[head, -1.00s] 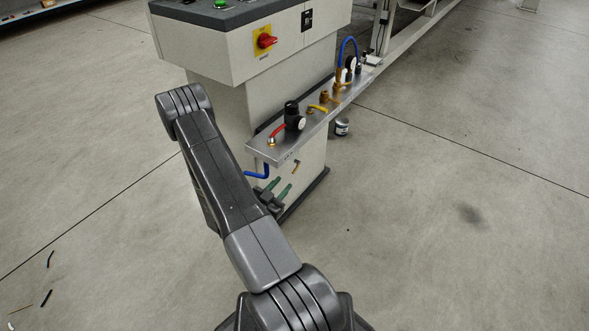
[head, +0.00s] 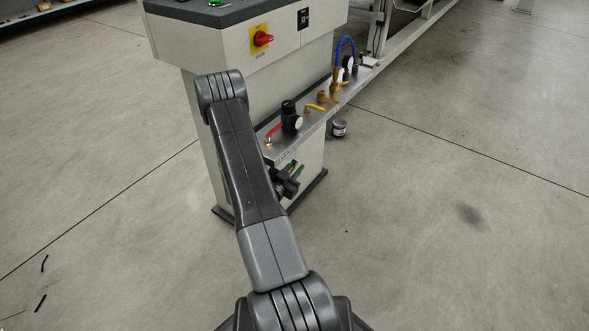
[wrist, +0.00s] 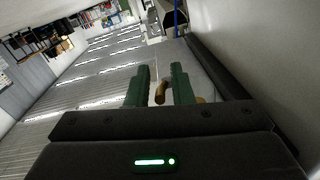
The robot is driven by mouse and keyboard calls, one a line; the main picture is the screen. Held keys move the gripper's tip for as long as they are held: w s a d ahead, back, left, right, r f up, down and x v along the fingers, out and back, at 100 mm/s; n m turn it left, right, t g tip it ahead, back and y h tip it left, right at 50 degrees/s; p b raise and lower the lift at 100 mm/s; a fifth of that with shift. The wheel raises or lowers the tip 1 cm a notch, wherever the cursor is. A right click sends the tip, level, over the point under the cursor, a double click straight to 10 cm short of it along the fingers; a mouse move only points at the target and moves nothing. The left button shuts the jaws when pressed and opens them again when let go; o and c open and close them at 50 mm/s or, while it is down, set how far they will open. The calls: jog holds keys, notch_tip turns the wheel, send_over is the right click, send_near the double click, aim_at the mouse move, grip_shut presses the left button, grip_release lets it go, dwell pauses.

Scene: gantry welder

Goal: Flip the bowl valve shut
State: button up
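A small brass valve piece (wrist: 162,93) shows between the two green fingers of my gripper (wrist: 161,70) in the wrist view. The fingers are apart, with a gap on either side of the brass, and I cannot tell whether either touches it. In the head view my gripper (head: 297,170) is below the shelf edge at the front of the console, partly hidden by my arm. A small brass spot (head: 292,165) shows beside the fingers there. Which way the valve's lever points is unclear.
The metal shelf (head: 285,146) carries a red-handled valve (head: 275,130), a black regulator (head: 291,116) with a gauge, and a yellow lever (head: 315,106). The console (head: 200,45) stands behind. A small can (head: 339,128) is on the floor. Floor to the right is clear.

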grip_shut()
jog(key=shift+s+r+g+y+p, duration=0.15)
jog(key=shift+r+g+y+p, duration=0.3)
jog(key=shift+g+p, duration=0.4)
jog(key=shift+f+g+y+p, duration=0.1)
jog(key=shift+g+y+p, duration=0.35)
jog(key=shift+s+f, duration=0.1)
jog(key=shift+f, duration=0.1)
